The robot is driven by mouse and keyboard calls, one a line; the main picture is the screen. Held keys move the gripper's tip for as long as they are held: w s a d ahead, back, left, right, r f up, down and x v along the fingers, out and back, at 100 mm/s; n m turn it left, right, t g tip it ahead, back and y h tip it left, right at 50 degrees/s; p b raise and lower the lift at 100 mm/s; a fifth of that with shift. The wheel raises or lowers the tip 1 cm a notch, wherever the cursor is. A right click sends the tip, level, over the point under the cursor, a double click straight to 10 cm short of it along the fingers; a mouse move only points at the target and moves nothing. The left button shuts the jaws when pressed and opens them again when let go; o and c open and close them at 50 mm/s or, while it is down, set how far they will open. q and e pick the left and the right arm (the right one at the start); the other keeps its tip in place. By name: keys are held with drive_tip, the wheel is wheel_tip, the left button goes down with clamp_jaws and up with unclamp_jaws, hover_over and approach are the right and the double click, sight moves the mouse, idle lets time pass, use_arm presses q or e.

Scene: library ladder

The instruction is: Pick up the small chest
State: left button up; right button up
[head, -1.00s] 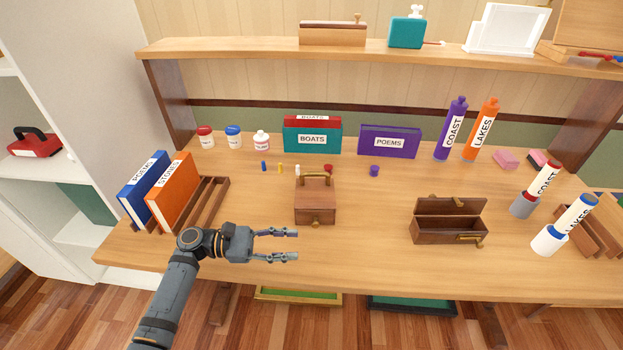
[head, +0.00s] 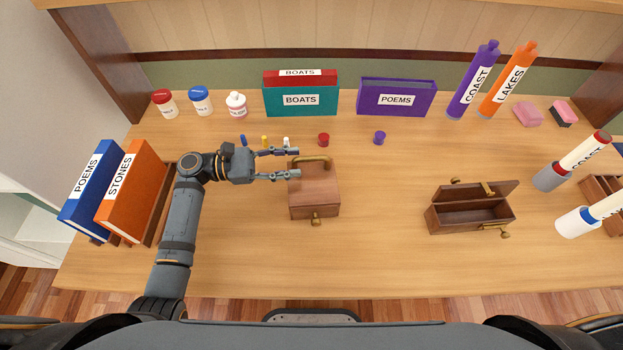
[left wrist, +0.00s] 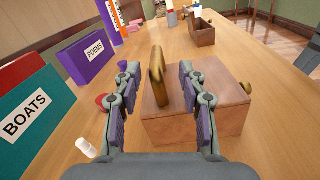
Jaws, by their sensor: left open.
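The small chest (head: 316,192) is a closed brown wooden box with a brass handle (head: 312,161) on top and a brass knob at its front. It stands on the table left of centre. My left gripper (head: 294,164) is open at the chest's left top edge, its fingers pointing right toward the handle. In the left wrist view the handle (left wrist: 158,77) stands upright between the two open fingers, and the chest (left wrist: 200,120) lies below and to the right. I cannot tell whether a finger touches the handle. My right gripper is not in view.
An open wooden box (head: 468,212) stands to the right. Behind the chest are small pegs, a red cap (head: 323,139), a purple cap (head: 379,137) and the BOATS (head: 301,102) and POEMS (head: 396,99) boxes. Books (head: 133,190) stand at left. The table's front middle is clear.

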sight(325, 158)
use_arm(q)
drive_tip(key=shift+w+d, duration=0.1)
drive_tip(key=shift+d, duration=0.65)
drive_tip(key=d, duration=0.2)
drive_tip(key=d+p, duration=0.1)
drive_tip(key=d, duration=0.1)
drive_tip(key=shift+w+r, duration=0.2)
drive_tip(key=shift+w, duration=0.15)
drive_tip(key=shift+d, duration=0.35)
clamp_jaws()
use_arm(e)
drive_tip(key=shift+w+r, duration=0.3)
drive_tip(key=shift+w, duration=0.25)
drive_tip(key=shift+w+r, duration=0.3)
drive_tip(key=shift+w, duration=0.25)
